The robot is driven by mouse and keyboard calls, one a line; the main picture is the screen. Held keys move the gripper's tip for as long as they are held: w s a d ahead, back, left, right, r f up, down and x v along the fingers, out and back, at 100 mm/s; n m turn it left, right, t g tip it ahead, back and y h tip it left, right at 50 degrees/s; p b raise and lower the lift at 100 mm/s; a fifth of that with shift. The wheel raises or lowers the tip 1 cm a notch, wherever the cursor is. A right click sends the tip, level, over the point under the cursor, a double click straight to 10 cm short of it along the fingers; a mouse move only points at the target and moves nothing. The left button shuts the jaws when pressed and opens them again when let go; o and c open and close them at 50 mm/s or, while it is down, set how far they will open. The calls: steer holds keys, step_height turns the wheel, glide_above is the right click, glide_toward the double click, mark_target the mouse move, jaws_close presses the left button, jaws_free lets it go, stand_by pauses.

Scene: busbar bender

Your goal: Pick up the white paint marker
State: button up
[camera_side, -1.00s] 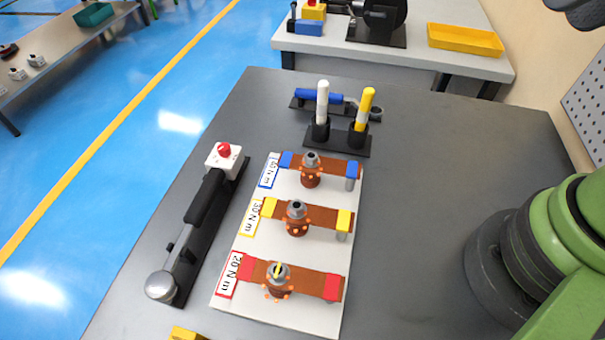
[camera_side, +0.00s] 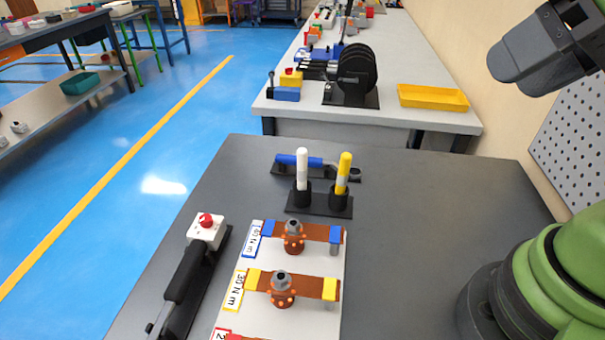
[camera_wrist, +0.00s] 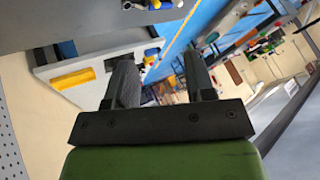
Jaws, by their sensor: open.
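The white paint marker (camera_side: 302,168) stands upright in a black cup of a dark holder (camera_side: 320,208) on the grey table. A yellow paint marker (camera_side: 343,173) stands in the other cup, to its right. My gripper (camera_side: 512,65) is at the upper right of the side view, high and well apart from the markers. In the wrist view my gripper (camera_wrist: 160,70) has its two dark fingers spread with nothing between them. I cannot make out the white marker clearly in the wrist view.
A blue-handled tool (camera_side: 300,160) lies just behind the holder. A white board (camera_side: 292,268) with copper bars is in front. A black-handled tool with a red knob (camera_side: 207,220) lies left. A perforated panel (camera_side: 575,135) is at the right. The table's right middle is clear.

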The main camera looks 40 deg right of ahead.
steer(key=m+g+h, duration=0.2)
steer(key=m+g, duration=0.5)
glide_above(302, 150)
steer(key=s, duration=0.1)
step_height(302, 150, down, 11)
steer(key=shift+m, duration=0.5)
steer(key=f, duration=0.6)
steer(key=shift+w+a+f, duration=0.15)
steer(key=shift+w+f, duration=0.2)
steer(key=shift+w, duration=0.05)
steer(key=f, duration=0.6)
steer(key=shift+w+d, duration=0.1)
steer(key=shift+d, duration=0.1)
steer(key=shift+r, duration=0.1)
jaws_close()
